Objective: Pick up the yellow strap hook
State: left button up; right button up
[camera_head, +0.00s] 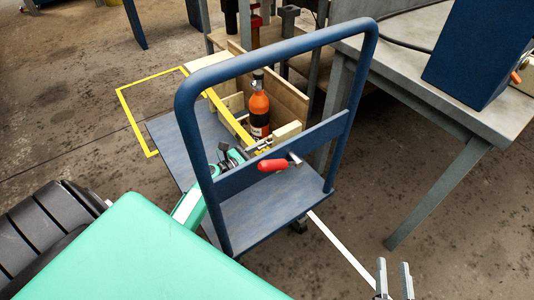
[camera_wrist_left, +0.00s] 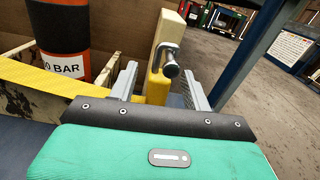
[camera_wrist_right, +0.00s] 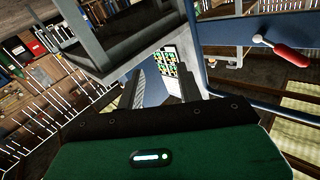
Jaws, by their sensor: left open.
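The yellow strap (camera_head: 226,116) runs over the wooden crate on the cart. Its metal hook (camera_wrist_left: 168,62) hangs by a wooden post of the crate, with a yellow piece (camera_wrist_left: 158,88) below it. My left gripper (camera_wrist_left: 160,84) is open, its fingers on either side of the post and hook; I cannot tell whether they touch. In the head view this gripper (camera_head: 238,157) is partly hidden behind the cart handle. My right gripper (camera_head: 394,278) is open and empty at the lower right, away from the crate, and its fingers show in the right wrist view (camera_wrist_right: 162,88).
The blue cart handle (camera_head: 278,51) stands in front of the crate (camera_head: 288,95). An orange and black bottle (camera_head: 259,108) stands in the crate. A red-gripped lever (camera_head: 273,164) sits at the cart's crossbar. A grey table (camera_head: 425,75) is at the right. Floor is clear at lower right.

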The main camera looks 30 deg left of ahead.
pick_arm(q)
grip_shut()
dwell(0.4)
